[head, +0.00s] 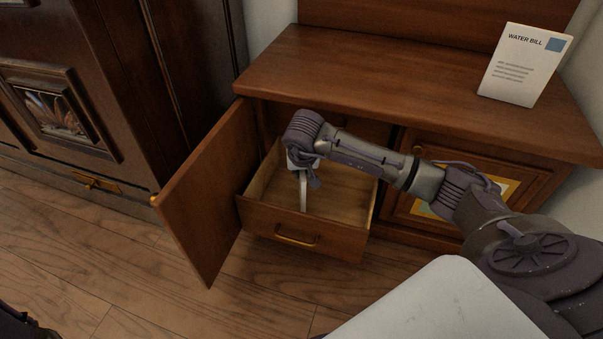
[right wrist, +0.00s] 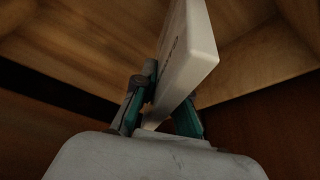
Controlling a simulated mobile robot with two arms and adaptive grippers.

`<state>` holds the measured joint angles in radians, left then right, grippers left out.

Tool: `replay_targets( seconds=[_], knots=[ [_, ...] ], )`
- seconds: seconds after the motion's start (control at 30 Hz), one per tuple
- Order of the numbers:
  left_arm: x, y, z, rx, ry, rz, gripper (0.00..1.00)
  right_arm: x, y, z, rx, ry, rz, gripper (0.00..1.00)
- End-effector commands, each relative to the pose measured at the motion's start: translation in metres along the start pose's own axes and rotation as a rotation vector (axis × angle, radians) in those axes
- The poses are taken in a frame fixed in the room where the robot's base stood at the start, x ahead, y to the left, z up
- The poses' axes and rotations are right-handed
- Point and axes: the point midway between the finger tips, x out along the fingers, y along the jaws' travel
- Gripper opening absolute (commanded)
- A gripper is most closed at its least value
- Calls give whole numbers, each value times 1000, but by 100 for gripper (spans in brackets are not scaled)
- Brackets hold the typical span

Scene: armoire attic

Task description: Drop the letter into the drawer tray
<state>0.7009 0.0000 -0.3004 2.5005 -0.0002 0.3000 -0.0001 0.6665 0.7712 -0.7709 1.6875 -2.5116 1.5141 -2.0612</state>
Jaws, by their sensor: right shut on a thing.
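The letter is a thin white slab, seen edge-on in the head view (head: 303,194) and large in the right wrist view (right wrist: 190,48). Faint dark print shows on one face. My right gripper (head: 303,175) points down over the open drawer tray (head: 345,243) and is shut on the letter, one finger on each side of it. The letter hangs roughly upright within the tray's outline; I cannot tell whether its lower edge touches the bottom. The drawer's visible wooden floor is bare.
A cabinet door (head: 205,190) stands open left of the drawer. A white card marked WATER BILL (head: 523,70) stands on the cabinet top (head: 400,80). A dark armoire (head: 70,90) is at the left, and a framed door (head: 480,195) is at the right. The wooden floor in front is clear.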

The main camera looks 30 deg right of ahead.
Motion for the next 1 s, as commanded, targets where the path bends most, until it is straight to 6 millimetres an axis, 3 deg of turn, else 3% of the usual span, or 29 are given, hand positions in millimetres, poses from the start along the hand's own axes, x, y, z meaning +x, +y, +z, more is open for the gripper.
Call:
replay_targets(
  seconds=[0.53, 0.57, 0.7, 1.0],
  knots=[
    [-5, 1, -2, 0, 1, 1, 20, 11, 0, 5, 1, -1, 1, 0],
    [-5, 1, -2, 0, 1, 1, 20, 11, 0, 5, 1, -1, 1, 15],
    [-5, 1, -2, 0, 1, 1, 20, 11, 0, 5, 0, -1, 0, 37],
    [-4, 1, -1, 0, 0, 0, 20, 10, 0, 4, 0, -1, -1, 37]
  ],
)
